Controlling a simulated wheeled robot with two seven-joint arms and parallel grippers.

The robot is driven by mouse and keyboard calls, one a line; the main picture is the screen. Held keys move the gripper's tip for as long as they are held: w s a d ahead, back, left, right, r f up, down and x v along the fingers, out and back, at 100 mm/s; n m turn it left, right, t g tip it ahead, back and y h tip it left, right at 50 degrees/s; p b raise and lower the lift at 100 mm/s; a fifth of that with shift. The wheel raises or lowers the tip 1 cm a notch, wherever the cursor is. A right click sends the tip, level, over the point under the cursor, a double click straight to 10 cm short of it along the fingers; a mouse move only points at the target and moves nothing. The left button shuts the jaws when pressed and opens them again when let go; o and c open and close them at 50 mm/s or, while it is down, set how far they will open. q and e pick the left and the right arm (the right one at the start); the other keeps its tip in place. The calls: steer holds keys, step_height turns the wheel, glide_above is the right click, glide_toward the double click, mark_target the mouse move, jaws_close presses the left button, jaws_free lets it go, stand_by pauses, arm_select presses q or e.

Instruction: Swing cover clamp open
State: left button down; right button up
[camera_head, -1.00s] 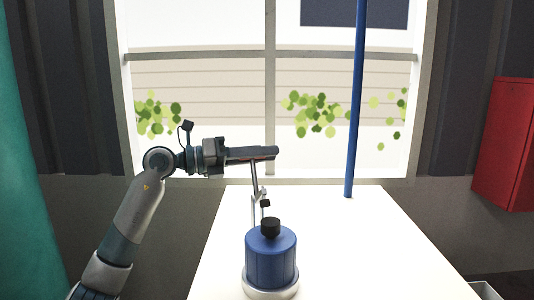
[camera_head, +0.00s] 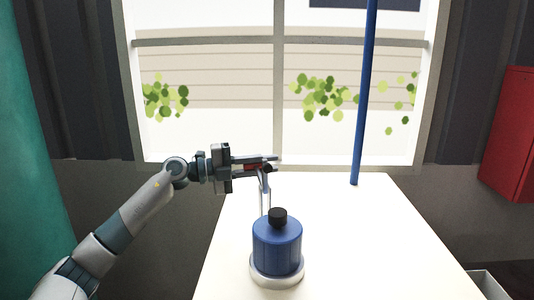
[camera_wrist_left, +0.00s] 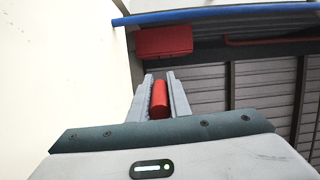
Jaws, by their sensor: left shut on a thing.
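The cover clamp (camera_head: 264,186) shows as a thin metal lever and post behind a blue cylindrical casting (camera_head: 277,248). The casting has a black knob (camera_head: 278,216) on top and stands upright on a pale round base (camera_head: 263,277). My left gripper (camera_head: 272,164) is above and behind the casting, shut on the clamp's red handle (camera_head: 251,167). In the left wrist view the red handle (camera_wrist_left: 159,101) lies between the two grey fingers. The fingers partly hide the handle and the top of the lever. My right gripper is not in view.
The white table (camera_head: 370,240) is clear to the right of the casting. A blue pole (camera_head: 363,100) rises at its far right edge. A red box (camera_head: 510,140) is on the wall at right. A window is behind the table.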

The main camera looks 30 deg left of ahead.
arm_select(q)
steer(key=shift+a+f+n+p, duration=0.1)
steer(key=shift+f+n+p, duration=0.2)
steer(key=shift+f+n, duration=0.5)
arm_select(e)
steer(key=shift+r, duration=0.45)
arm_select(q)
steer(key=c, duration=1.7)
jaws_free()
steer(key=shift+f, duration=0.1)
steer(key=shift+o, duration=0.2)
steer(key=shift+a, duration=0.1)
